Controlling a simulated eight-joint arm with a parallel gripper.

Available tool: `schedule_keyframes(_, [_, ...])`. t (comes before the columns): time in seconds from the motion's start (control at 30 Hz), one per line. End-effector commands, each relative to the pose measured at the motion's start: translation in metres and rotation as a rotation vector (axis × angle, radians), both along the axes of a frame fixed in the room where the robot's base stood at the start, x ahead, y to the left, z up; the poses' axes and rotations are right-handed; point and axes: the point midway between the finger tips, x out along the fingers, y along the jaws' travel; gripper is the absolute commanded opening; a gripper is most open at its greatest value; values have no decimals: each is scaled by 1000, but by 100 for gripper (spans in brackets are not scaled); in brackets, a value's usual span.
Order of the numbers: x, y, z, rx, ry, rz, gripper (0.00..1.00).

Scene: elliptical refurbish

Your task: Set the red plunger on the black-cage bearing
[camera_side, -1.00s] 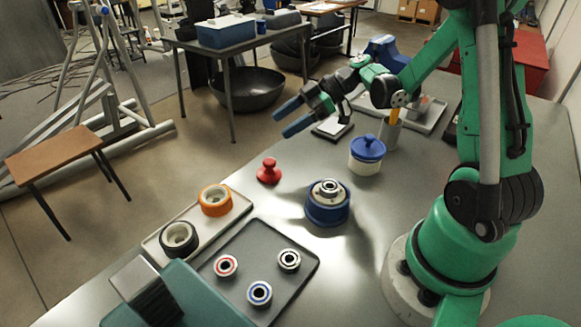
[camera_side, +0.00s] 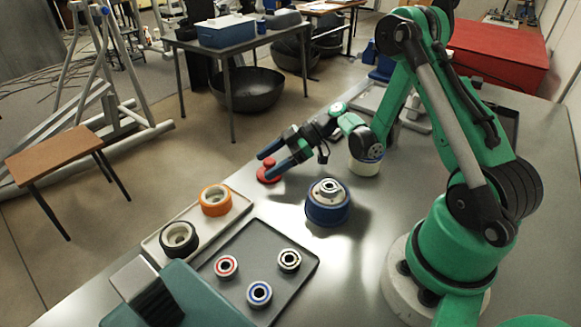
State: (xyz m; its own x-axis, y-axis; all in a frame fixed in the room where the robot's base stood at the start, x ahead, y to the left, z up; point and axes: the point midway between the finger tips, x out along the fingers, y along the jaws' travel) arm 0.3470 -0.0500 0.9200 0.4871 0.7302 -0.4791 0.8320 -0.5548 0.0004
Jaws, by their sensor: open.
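The red plunger (camera_side: 264,175) stands on the grey table left of the blue fixture, its upper part partly hidden by my fingers. My gripper (camera_side: 268,162) is open, with its blue fingertips at the plunger's knob. I cannot tell whether they touch it. On the dark tray (camera_side: 228,285), the bearing with a black ring between pale rings (camera_side: 289,260) lies at the right. A red-ringed bearing (camera_side: 226,266) and a blue-ringed bearing (camera_side: 259,293) lie beside it.
A blue round fixture (camera_side: 327,211) holding a metal bearing (camera_side: 327,187) stands between the plunger and my base. A pale tray (camera_side: 205,237) holds an orange wheel (camera_side: 215,200) and a black wheel (camera_side: 179,239). A white jar (camera_side: 364,166) stands behind my gripper.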

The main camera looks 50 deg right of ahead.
Motion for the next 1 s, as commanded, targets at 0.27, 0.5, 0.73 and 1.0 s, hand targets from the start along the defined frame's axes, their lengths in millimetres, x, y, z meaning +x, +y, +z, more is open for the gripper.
schedule_keyframes(0.27, [3,5,-3,0,0,-1,70])
schedule_keyframes(0.5, [3,4,-3,0,0,-1,7])
schedule_keyframes(0.73, [3,4,-3,0,0,-1,0])
schedule_keyframes(1.0, [3,4,4,0,0,-1,0])
